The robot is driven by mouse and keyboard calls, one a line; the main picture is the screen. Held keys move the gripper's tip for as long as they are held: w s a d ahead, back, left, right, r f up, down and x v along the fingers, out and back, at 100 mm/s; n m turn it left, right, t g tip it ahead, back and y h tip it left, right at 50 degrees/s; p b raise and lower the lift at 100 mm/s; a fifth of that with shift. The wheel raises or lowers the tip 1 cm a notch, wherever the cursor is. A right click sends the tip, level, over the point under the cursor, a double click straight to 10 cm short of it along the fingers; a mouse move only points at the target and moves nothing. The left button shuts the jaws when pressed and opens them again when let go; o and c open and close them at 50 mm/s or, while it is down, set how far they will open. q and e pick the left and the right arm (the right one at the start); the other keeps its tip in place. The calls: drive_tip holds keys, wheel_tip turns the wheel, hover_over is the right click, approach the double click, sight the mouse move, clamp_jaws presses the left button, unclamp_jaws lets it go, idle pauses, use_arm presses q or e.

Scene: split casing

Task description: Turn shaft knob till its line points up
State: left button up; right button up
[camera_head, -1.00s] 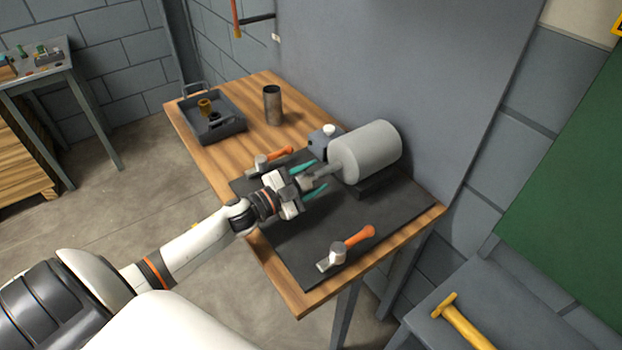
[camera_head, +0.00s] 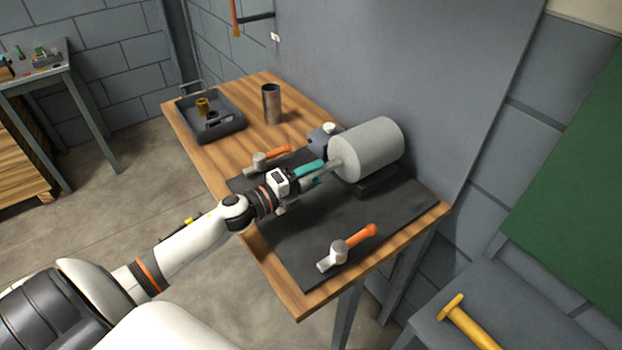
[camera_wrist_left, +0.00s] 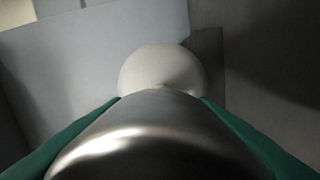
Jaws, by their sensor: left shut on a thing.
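The grey cylindrical casing (camera_head: 368,150) lies on its side on a dark mat at the right of the bench, its shaft end facing my left arm. My left gripper (camera_head: 318,172) has teal fingers closed on the shaft knob at that end. In the left wrist view the shaft knob (camera_wrist_left: 155,140) is a shiny metal round filling the lower middle, with a teal finger on each side. The pale casing end (camera_wrist_left: 160,70) shows behind it. I cannot make out the knob's line. My right gripper is not in view.
A metal cup (camera_head: 271,104) and a dark tray (camera_head: 212,116) stand further back. A small grey block (camera_head: 322,138) sits beside the casing.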

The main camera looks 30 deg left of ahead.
use_arm(q)
drive_tip(key=shift+f+m+b, duration=0.15)
drive_tip(key=shift+m+b, duration=0.45)
drive_tip(key=shift+m, duration=1.4)
drive_tip(key=o, duration=1)
drive_tip(key=shift+s, duration=0.15)
drive_tip(key=b+v, duration=0.2)
drive_tip(key=v, duration=0.8)
drive_tip(key=shift+s+a, duration=0.15)
drive_tip(key=shift+s, duration=0.05)
drive_tip(key=shift+s+a, duration=0.25)
drive_tip(key=shift+s, duration=0.35)
